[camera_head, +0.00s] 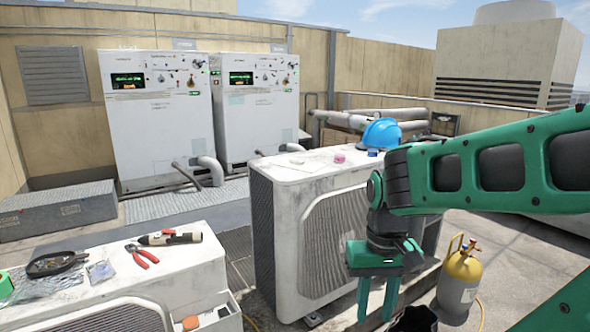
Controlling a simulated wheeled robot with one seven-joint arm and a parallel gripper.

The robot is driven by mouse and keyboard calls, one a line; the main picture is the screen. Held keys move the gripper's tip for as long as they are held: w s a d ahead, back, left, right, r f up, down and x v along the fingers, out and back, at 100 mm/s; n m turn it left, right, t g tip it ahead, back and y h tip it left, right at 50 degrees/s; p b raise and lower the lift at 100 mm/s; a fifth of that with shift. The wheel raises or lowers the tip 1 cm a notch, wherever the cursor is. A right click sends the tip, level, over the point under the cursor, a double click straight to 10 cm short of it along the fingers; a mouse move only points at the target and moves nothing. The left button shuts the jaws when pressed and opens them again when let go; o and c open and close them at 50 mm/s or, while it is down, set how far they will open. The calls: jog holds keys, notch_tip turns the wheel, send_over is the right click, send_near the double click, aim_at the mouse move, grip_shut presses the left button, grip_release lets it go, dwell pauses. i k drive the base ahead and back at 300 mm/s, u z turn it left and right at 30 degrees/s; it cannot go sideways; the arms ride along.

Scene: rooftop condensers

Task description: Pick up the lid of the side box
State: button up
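My gripper (377,302) hangs fingers down at the lower right of centre, in front of the middle condenser. Its two green fingers are apart, with nothing seen between them. A white open-topped box (236,325) sits against the side of the front-left condenser, at the bottom of the view. It holds small items, one of them orange, and is partly cut off by the frame edge. I cannot tell for certain which thing is its lid. My gripper is well to the right of this box.
The front-left condenser (95,292) bears red pliers (141,256), a cylindrical tool (171,238) and a black tray (55,264). The middle condenser (287,225) bears a blue helmet (382,133). A yellow gas cylinder (459,283) stands right of my gripper. A dark grating lies between the condensers.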

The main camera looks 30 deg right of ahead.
aim_at(295, 163)
jog(key=u, duration=2.3)
jog(key=k, duration=1.7)
jog(key=z, duration=2.05)
jog(key=i, duration=0.25)
jog(key=z, duration=0.35)
